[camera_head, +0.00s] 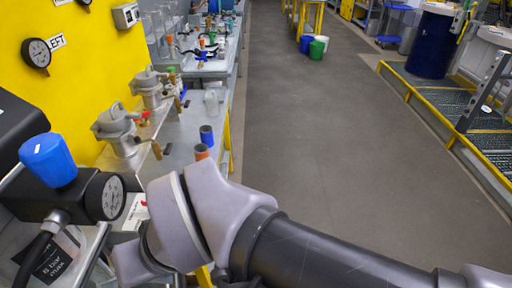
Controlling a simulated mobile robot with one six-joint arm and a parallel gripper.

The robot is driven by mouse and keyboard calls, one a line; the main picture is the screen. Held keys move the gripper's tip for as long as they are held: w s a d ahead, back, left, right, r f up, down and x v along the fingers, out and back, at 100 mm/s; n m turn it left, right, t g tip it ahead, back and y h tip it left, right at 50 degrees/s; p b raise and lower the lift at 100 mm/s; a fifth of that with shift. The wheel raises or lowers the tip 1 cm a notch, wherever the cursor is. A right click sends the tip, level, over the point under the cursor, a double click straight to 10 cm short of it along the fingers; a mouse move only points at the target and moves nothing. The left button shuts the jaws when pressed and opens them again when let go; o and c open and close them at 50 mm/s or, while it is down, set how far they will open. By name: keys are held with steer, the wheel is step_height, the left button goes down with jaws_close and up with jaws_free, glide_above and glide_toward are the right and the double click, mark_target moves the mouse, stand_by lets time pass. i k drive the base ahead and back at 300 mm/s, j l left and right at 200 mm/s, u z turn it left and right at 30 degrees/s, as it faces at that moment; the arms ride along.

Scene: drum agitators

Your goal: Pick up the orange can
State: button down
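An orange can (201,152) stands upright near the right edge of the grey bench (180,132). Its lower part is hidden or close behind my arm's pale wrist joint, which sits just below it in the picture. A blue can (206,135) stands just behind it. My arm reaches in from the lower right to the lower middle. My gripper's fingers do not show, so I cannot see whether they hold anything.
Metal vessels (118,130) stand on the bench to the left, by a yellow panel (85,95). A blue-knobbed gauge assembly (75,180) fills the near left. Clear cups (211,103) stand farther back. The grey floor (300,110) at right is open.

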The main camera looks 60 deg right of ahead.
mark_target(201, 151)
steer(key=z, duration=1.1)
steer(key=i+l+u, duration=0.5)
steer(key=u, duration=0.15)
steer(key=i+l+u, duration=0.15)
steer(key=l+u, duration=0.15)
steer(key=i+l+u, duration=0.15)
steer(key=l+u, duration=0.15)
steer(key=l, duration=0.15)
steer(key=i+l+u, duration=0.1)
steer(key=l+u, duration=0.55)
steer(key=l, duration=0.2)
steer(key=l+u, duration=0.3)
steer(key=l, duration=0.15)
